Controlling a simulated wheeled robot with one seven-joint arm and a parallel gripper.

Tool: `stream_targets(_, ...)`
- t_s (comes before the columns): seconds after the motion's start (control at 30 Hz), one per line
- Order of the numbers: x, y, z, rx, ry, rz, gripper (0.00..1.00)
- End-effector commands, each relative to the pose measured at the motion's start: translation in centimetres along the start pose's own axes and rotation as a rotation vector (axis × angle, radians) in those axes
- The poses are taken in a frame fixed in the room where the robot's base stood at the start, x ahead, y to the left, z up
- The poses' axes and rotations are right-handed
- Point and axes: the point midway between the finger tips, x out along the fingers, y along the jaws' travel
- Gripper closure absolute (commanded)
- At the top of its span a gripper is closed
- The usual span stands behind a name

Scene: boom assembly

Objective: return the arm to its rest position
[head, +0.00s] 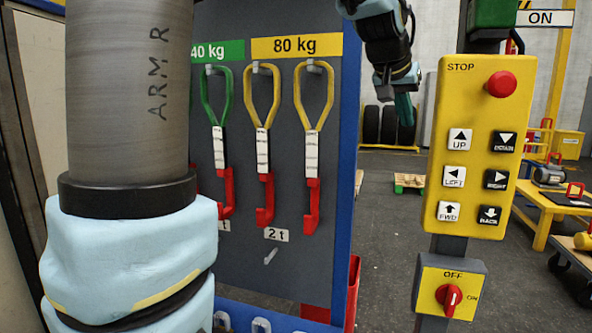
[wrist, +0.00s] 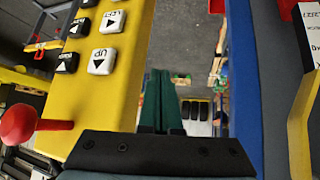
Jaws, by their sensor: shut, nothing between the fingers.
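My gripper (head: 404,110) hangs in the upper middle of the head view, pointing down, between the sling board and the yellow control box. Its green fingers are shut together with nothing between them. They also show side by side in the wrist view (wrist: 161,100). A large grey arm link of mine, marked ARM R, fills the left of the head view and hides part of the board. The arm between that link and the gripper is mostly out of frame.
The yellow control box (head: 472,90) with a red stop button (head: 501,84) stands close right of my gripper. Below it is a rotary switch (head: 450,298). The board (head: 285,200) with hanging slings (head: 314,100) is at left. Open floor (head: 385,250) lies between them.

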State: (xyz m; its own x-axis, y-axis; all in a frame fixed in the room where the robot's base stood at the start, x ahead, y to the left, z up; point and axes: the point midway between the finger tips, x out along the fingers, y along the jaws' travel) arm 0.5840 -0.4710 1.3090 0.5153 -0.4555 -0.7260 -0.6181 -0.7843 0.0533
Motion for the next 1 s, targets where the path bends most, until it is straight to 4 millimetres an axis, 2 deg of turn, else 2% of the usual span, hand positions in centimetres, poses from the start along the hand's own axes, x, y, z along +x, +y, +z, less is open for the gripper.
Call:
stream_targets(0.03, 1.3, -2.7, 2.8, -0.035, -0.049, -0.035, 1.0)
stream_targets(0.1, 2.6, -5.9, 6.6, -0.081, -0.112, -0.078, 1.0)
stream_targets(0.17, 3.4, -8.5, 10.1, -0.124, -0.165, -0.113, 1.0)
stream_targets(0.27, 4.1, -12.2, 16.4, -0.198, -0.256, -0.165, 1.0)
stream_targets(0.3, 4.2, -13.5, 19.0, -0.229, -0.292, -0.185, 1.0)
stream_targets(0.37, 4.0, -15.2, 23.0, -0.277, -0.348, -0.212, 1.0)
stream_targets(0.4, 3.8, -16.1, 25.6, -0.309, -0.384, -0.227, 1.0)
stream_targets(0.5, 2.9, -17.5, 31.6, -0.383, -0.465, -0.259, 1.0)
stream_targets(0.6, 2.0, -18.0, 36.2, -0.441, -0.526, -0.279, 1.0)
stream_targets(0.7, 1.3, -18.1, 39.1, -0.479, -0.565, -0.29, 1.0)
stream_targets(0.77, 1.0, -18.1, 40.0, -0.493, -0.578, -0.293, 1.0)
stream_targets(1.0, 0.8, -18.0, 40.6, -0.499, -0.586, -0.294, 1.0)
